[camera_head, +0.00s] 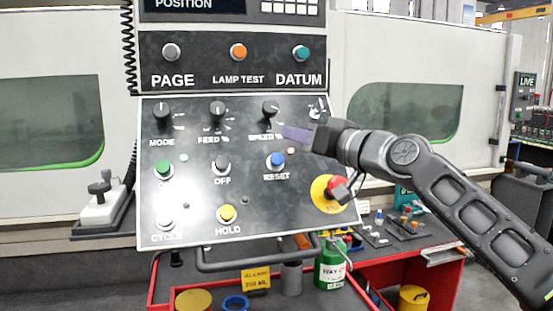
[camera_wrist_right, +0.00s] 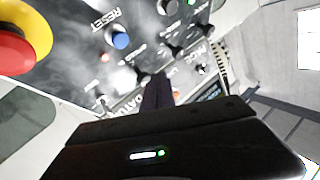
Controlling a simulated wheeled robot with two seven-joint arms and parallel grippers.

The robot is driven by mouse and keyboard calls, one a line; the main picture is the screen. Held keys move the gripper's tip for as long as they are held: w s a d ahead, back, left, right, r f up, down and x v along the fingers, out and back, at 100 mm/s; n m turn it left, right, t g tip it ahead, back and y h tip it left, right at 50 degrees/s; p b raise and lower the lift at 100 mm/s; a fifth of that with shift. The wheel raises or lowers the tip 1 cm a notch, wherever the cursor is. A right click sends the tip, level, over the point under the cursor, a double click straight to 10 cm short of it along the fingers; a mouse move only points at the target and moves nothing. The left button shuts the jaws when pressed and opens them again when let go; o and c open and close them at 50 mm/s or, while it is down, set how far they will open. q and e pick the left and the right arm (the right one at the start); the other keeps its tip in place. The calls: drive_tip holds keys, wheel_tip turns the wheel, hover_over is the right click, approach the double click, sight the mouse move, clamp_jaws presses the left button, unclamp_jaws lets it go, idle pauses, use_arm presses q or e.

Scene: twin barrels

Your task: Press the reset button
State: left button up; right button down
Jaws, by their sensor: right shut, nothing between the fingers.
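The reset button is a round blue button (camera_head: 276,160) on the grey control panel (camera_head: 205,205), above the label RESET. It also shows in the right wrist view, upper left of centre, as a blue button (camera_wrist_right: 120,40). My right gripper (camera_head: 285,133) comes in from the right, shut and empty, its purple-grey fingertips above and slightly right of the blue button, near the SPEED knob (camera_head: 271,110). The fingertips appear apart from the blue button. In the right wrist view the gripper (camera_wrist_right: 157,80) points up into the panel. My left gripper is in neither view.
A red emergency stop on a yellow disc (camera_head: 329,193) sits lower right, below my right wrist. An OFF button (camera_head: 223,164) and a yellow HOLD button (camera_head: 227,213) lie left of the blue one. A bar handle (camera_head: 255,260) runs below the panel, over a red cart (camera_head: 440,255).

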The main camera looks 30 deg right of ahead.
sight(277, 160)
drive_tip(key=shift+w, duration=0.15)
drive_tip(key=w+d+f+b, duration=0.1)
drive_tip(key=w+d+f, duration=0.1)
drive_tip(key=w+f, duration=0.3)
drive_tip(key=shift+w+f+b, duration=0.2)
drive_tip(key=shift+w+b, duration=0.15)
drive_tip(key=shift+w, duration=0.35)
drive_tip(key=shift+d+f, duration=0.1)
drive_tip(key=shift+d, duration=0.05)
idle(1.6)
drive_tip(key=shift+w+d+f, duration=0.1)
drive_tip(key=shift+w+f, duration=0.05)
drive_tip(key=shift+w, duration=0.15)
